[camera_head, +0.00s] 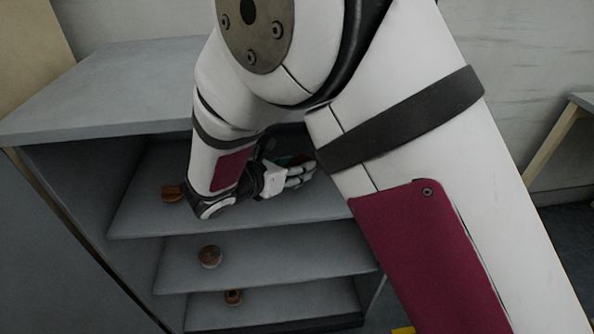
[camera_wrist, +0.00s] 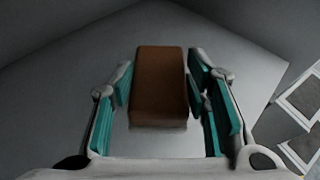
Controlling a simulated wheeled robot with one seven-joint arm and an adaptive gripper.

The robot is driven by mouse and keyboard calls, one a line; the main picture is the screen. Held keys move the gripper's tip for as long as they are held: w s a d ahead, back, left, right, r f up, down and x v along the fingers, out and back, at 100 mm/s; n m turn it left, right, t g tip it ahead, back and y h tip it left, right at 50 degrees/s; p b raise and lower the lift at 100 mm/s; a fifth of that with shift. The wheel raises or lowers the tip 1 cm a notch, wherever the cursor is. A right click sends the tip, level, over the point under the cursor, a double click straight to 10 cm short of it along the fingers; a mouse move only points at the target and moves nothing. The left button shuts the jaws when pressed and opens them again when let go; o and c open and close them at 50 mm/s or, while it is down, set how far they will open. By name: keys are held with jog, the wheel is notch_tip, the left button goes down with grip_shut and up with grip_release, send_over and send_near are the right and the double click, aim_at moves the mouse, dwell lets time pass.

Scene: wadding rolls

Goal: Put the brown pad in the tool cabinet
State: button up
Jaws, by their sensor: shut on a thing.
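The brown pad (camera_wrist: 158,84) is a rectangular block, seen in the wrist view between the teal-lined fingers of my gripper (camera_wrist: 160,78). My gripper is shut on it, with a finger along each long side. Below it is a plain grey surface. The grey tool cabinet (camera_head: 120,85) is open-fronted with several shelves. In the head view my gripper (camera_head: 300,172) is inside the cabinet over the upper shelf (camera_head: 150,220). The pad is mostly hidden there by my gripper and arm. I cannot tell whether it touches the shelf.
A small brown item (camera_head: 172,193) sits at the left of the upper shelf. A brown roll (camera_head: 210,257) is on the middle shelf and another (camera_head: 233,297) on the lower one. Pale square shapes (camera_wrist: 302,100) lie beyond the shelf's right edge.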

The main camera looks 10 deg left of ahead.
jog(key=shift+f+b, duration=0.65)
jog(key=shift+f, duration=1.1)
jog(key=shift+f, duration=0.15)
jog(key=o, duration=1.3)
jog(key=p+v, duration=0.2)
jog(key=v, duration=0.9)
jog(key=shift+s+a+r, duration=0.25)
jog(key=shift+s+r, duration=0.05)
jog(key=shift+s, duration=0.05)
